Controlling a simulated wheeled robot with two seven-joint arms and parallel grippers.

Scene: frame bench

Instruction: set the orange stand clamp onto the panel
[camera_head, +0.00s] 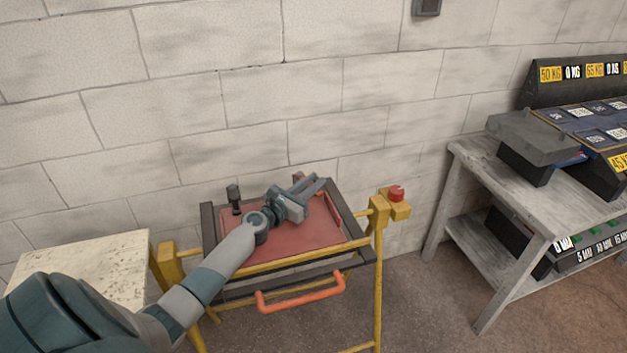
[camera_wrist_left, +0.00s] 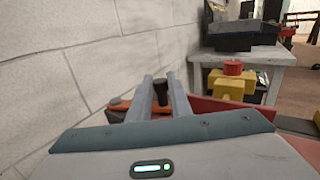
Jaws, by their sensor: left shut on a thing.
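The orange stand clamp (camera_wrist_left: 121,103) shows in the left wrist view as an orange body with a dark knob, between and beside my fingers. My left gripper (camera_head: 311,185) is shut on it over the far side of the panel; its fingers also show in the wrist view (camera_wrist_left: 161,82). In the head view the clamp is mostly hidden by the gripper. The panel (camera_head: 315,228) is a flat reddish plate in a dark frame on a yellow stand. Whether the clamp touches the panel I cannot tell. My right gripper is not in view.
A dark knobbed post (camera_head: 234,197) stands at the frame's left side. A red button (camera_head: 396,193) on a yellow box is at the right. An orange handle (camera_head: 300,294) hangs in front. A pale table (camera_head: 80,265) is left, a grey bench (camera_head: 490,170) right, a block wall behind.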

